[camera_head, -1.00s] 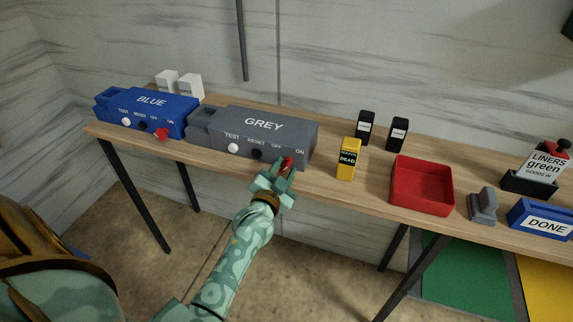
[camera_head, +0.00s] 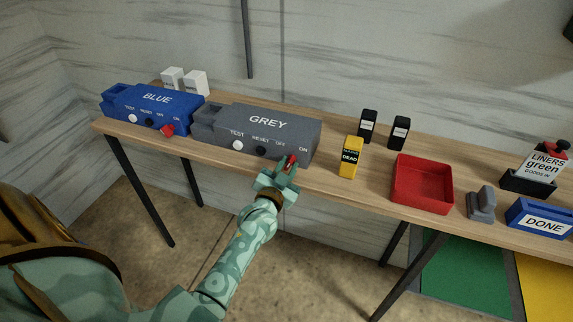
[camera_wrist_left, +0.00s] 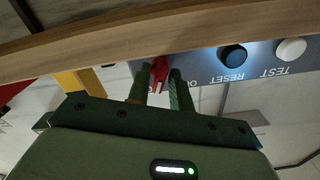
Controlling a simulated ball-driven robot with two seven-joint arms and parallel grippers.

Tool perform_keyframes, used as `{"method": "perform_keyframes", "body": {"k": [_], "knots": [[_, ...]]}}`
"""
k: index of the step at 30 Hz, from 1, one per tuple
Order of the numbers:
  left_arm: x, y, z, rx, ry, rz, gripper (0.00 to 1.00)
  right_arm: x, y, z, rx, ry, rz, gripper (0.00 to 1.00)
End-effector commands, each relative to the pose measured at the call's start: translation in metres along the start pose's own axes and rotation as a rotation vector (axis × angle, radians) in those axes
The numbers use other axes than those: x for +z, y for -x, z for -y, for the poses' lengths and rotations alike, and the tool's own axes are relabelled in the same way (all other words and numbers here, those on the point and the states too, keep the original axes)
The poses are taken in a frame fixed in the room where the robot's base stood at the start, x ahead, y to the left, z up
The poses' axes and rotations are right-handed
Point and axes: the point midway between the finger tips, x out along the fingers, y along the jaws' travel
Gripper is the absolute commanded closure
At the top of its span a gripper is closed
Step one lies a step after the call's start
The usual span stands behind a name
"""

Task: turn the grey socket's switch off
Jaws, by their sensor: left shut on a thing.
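The grey socket (camera_head: 255,122) stands on the wooden shelf, with a white TEST button (camera_head: 238,145), a dark RESET button (camera_head: 261,151) and OFF and ON labels on its front. Its red switch (camera_head: 292,160) is below and between these labels, partly hidden by my gripper; I cannot tell its exact setting. My left gripper (camera_head: 286,167) is shut on the switch. In the left wrist view, the red switch (camera_wrist_left: 159,74) sits between the two fingers, and the socket's labels appear upside down. My right gripper is not in view.
The blue socket (camera_head: 150,103) with its own red switch (camera_head: 168,130) stands to the left. A yellow DEAD block (camera_head: 350,158), two black blocks and a red tray (camera_head: 421,208) are to the right. The wooden shelf's front edge runs below my gripper.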

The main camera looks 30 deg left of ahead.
Motion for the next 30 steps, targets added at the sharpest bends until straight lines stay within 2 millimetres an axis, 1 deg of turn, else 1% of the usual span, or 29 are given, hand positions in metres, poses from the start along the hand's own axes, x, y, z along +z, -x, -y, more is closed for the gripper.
{"method": "perform_keyframes", "body": {"k": [1,12,24,30], "knots": [[-0.003,0.000,0.001,0.001,0.037,0.000,1.00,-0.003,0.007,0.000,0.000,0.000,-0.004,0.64],[-0.003,0.000,0.001,0.001,0.387,0.001,1.00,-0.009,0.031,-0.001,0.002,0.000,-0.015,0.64],[-0.001,0.000,0.001,0.001,0.749,0.001,1.00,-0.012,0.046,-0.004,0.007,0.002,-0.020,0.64],[0.000,0.000,0.001,0.001,0.884,0.001,1.00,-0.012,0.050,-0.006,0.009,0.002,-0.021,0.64]]}}
